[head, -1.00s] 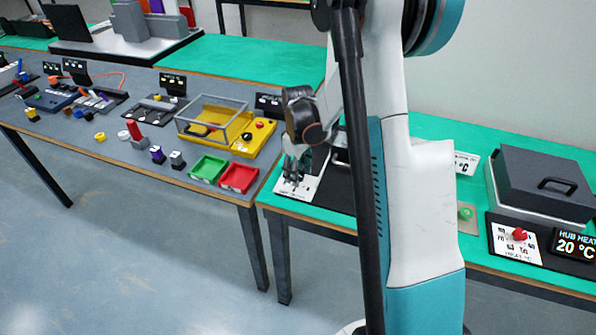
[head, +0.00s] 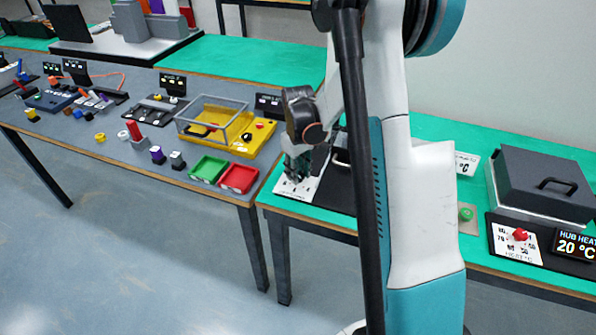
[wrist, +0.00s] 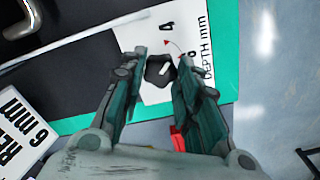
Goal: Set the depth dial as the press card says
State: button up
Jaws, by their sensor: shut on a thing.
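The depth dial is a dark knob (wrist: 159,71) on a white plate (wrist: 152,34) marked "DEPTH mm" in the wrist view. A "4" and part of another number show, with small red marks beside the knob. My gripper (wrist: 162,60) is shut on the dial, one finger on each side. The press card (wrist: 22,125) lies at the lower left of the wrist view; it is cut off and reads "6 mm". In the head view my gripper (head: 298,172) is down at the white dial plate (head: 296,190) and hides the knob.
A dark panel with a metal handle (wrist: 18,22) lies left of the dial. The green table's edge (wrist: 229,70) is close on the right. A red part (wrist: 177,138) shows below the fingers. A yellow fixture (head: 220,128) and red tray (head: 239,178) stand on the grey table.

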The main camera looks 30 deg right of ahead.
jog(key=m, duration=0.4)
jog(key=shift+m, duration=2.2)
jog(key=o, duration=1.1)
jog(key=shift+c, duration=0.2)
notch_tip(320, 180, up, 12)
